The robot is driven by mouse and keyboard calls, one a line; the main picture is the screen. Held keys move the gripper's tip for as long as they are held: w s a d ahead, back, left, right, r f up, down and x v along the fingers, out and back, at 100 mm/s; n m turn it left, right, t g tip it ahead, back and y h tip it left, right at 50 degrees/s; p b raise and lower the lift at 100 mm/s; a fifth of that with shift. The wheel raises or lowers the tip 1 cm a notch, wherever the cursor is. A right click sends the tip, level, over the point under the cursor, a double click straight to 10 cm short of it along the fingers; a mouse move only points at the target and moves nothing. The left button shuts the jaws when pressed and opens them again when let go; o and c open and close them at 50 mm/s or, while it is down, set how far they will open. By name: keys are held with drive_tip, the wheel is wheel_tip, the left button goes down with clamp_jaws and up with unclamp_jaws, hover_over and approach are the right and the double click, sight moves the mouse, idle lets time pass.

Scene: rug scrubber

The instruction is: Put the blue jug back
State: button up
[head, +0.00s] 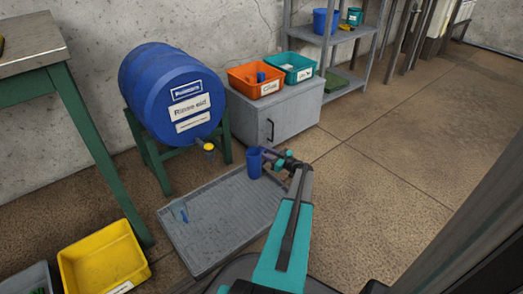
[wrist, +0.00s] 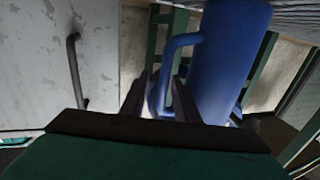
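The blue jug (head: 254,163) is at the far edge of the grey ribbed tray, near the cabinet. I cannot tell whether it rests on the tray. In the wrist view, the jug (wrist: 228,55) fills the right of centre, its looped handle (wrist: 182,42) on its left side. My gripper (head: 268,153) comes from the right at the handle's side of the jug. In the wrist view, the fingers of my gripper (wrist: 161,85) stand apart with part of the handle between them. A gap shows beside the handle, so the gripper looks open.
The grey tray (head: 215,235) lies on the floor before a blue barrel (head: 160,85) with a yellow tap (head: 208,147). A grey cabinet (head: 290,115) stands behind. A yellow bin (head: 100,265) is front left. Floor on the right is clear.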

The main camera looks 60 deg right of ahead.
drive_tip(key=s+p, duration=0.4)
drive_tip(key=s, duration=0.7)
drive_tip(key=shift+a, duration=0.3)
idle(0.3)
